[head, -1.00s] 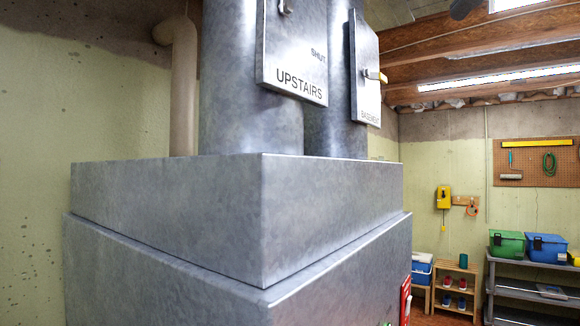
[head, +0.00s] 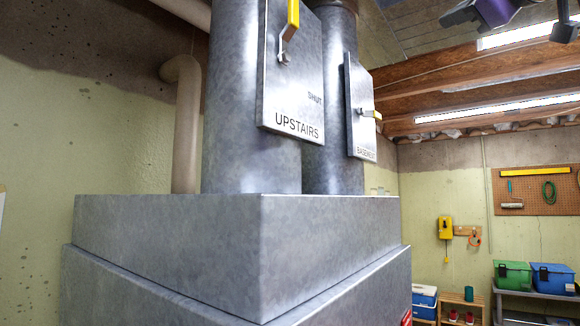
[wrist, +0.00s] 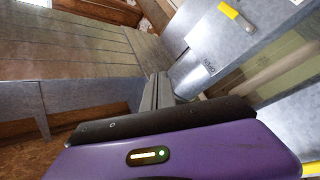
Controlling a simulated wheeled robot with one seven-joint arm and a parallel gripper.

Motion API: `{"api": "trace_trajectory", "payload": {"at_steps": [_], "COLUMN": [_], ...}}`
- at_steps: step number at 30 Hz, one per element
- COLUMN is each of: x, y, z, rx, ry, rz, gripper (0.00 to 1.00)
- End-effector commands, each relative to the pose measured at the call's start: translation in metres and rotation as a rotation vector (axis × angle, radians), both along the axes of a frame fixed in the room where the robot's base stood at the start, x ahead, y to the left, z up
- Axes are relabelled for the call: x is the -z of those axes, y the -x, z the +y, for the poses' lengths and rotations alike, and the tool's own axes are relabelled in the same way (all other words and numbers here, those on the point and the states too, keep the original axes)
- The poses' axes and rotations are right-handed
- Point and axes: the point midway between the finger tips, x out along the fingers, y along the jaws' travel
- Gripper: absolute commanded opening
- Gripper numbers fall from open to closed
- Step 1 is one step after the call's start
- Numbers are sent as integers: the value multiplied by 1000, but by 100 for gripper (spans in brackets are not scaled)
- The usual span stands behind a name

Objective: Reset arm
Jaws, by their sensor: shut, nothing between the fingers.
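My gripper (wrist: 158,90) shows in the wrist view with its two grey fingers together and nothing between them. It is apart from the grey metal ducts, which lie to its right in that view. In the head view, purple and dark parts of my arm show at the top right, clear of the furnace; the fingertips cannot be made out there. The UPSTAIRS damper plate (head: 290,95) has a yellow-handled lever (head: 293,18) pointing up. The BASEMENT plate (head: 360,115) has its lever (head: 370,114) pointing right.
The large grey furnace casing (head: 170,235) fills the lower middle of the head view. Wooden ceiling beams (head: 470,95) and lights are at the upper right.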

Motion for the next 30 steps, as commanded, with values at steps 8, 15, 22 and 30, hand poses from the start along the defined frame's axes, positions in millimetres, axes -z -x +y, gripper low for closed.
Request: {"api": "trace_trajectory", "payload": {"at_steps": [8, 15, 22, 30], "x": [94, 202, 313, 442], "y": [-55, -83, -86, -63], "z": [-28, -42, -45, -36], "rx": [-24, -43, -54, -59], "ry": [-232, -399, -526, -643], "rz": [-112, -175, -207, -216], "gripper": [0, 0, 0, 0]}}
